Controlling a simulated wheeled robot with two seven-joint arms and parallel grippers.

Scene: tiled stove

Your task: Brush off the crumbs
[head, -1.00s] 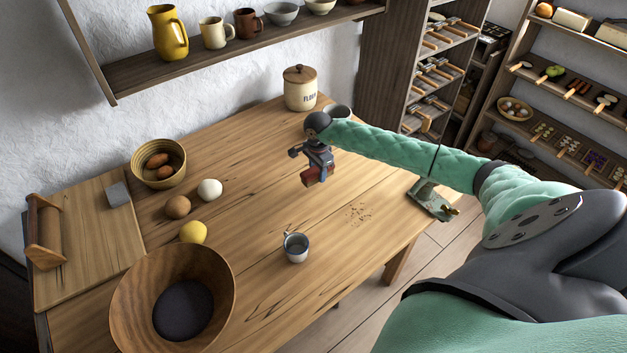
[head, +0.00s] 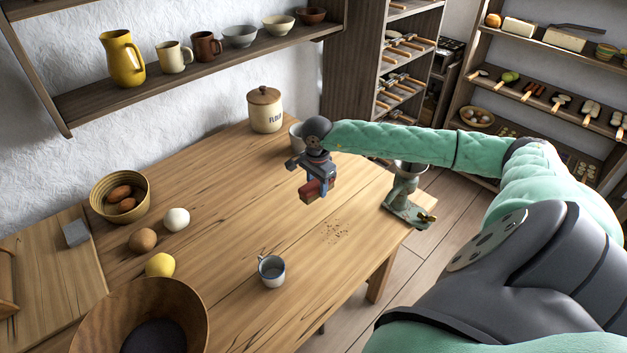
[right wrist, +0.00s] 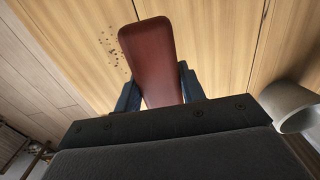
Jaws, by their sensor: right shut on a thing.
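A small patch of brown crumbs (head: 335,231) lies on the wooden table (head: 225,215) near its right edge. The crumbs also show in the right wrist view (right wrist: 112,46), to the left of the held thing. My right gripper (head: 318,184) is shut on a dark red block-like thing (head: 313,191), perhaps a brush; no bristles show. In the right wrist view the red thing (right wrist: 148,50) sticks out between the two blue fingers. It is above the table, back and left of the crumbs in the head view. My left gripper is not in view.
A mug (head: 271,270) stands left of and in front of the crumbs. A green metal device (head: 408,205) sits at the right table edge.

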